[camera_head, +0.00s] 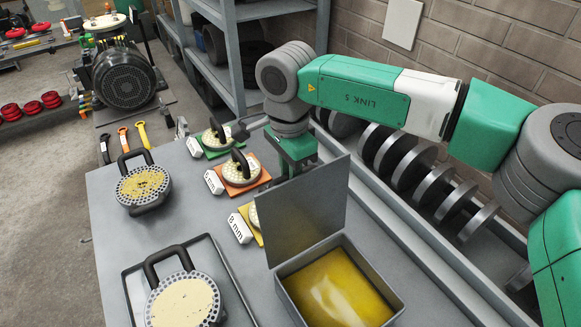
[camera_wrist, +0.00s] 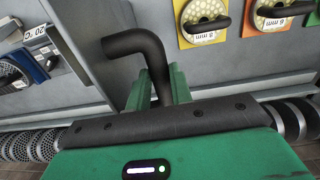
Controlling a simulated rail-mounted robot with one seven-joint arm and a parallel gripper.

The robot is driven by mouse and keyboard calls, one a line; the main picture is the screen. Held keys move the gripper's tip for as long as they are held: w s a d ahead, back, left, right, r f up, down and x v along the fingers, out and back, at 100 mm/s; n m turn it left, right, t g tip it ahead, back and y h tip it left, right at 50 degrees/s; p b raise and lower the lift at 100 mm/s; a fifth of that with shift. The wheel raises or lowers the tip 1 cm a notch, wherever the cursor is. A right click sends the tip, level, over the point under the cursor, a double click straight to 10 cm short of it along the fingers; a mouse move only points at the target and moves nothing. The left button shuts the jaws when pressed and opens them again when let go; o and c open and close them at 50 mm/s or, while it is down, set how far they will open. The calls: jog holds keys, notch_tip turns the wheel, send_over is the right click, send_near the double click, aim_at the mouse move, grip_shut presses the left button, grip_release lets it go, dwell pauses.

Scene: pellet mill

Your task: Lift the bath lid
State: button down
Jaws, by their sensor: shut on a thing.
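The bath (camera_head: 393,309) is a grey open-topped box with yellow liquid inside, at the front right of the bench. Its flat grey lid (camera_head: 300,212) stands steeply raised along the bath's far edge. My gripper (camera_head: 296,168) is just behind the lid's upper edge, with its fingertips partly hidden there. In the wrist view, the green fingers of my gripper (camera_wrist: 158,88) are shut on a bent black handle (camera_wrist: 137,42). The handle's far end meets a grey panel at the left, seemingly the lid's outer face.
Die plates with black handles lie on green (camera_head: 217,150), orange (camera_head: 240,184) and yellow mats. Two more handled dies (camera_head: 143,186) (camera_head: 185,303) are at the left and front. Rollers (camera_head: 405,165) line the bench's right side. A grey shelf rack (camera_head: 240,45) stands behind.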

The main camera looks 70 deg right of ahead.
jog(key=c, duration=1.3)
grip_release()
notch_tip(320, 180, up, 8)
jog(key=shift+w+d+f, duration=0.1)
